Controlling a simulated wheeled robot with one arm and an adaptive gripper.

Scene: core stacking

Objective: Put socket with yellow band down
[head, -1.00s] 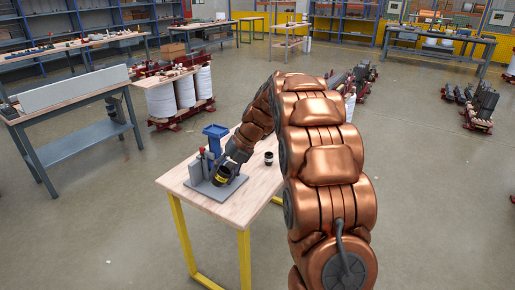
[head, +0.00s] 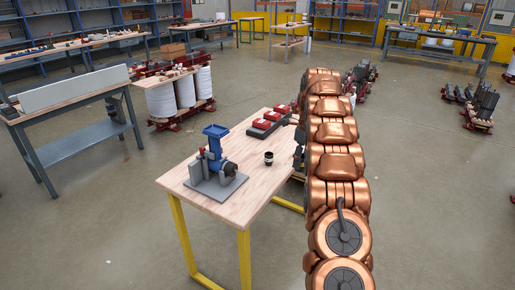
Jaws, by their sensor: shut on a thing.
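My gripper (head: 299,152) shows only as a dark sliver at the left side of my folded copper arm, by the right edge of the wooden table (head: 218,205). My arm hides the rest of it. It is shut, and the socket with yellow band held in it is hidden from view. No yellow band shows on the table or at the blue device (head: 214,147), which stands on a grey base plate (head: 214,188) with a black round part facing right.
A small dark cup-like part (head: 268,158) with a light band stands on the table, right of the device. A dark tray (head: 258,131) with several red-topped items (head: 262,124) lies at the table's back right. The table's front is clear.

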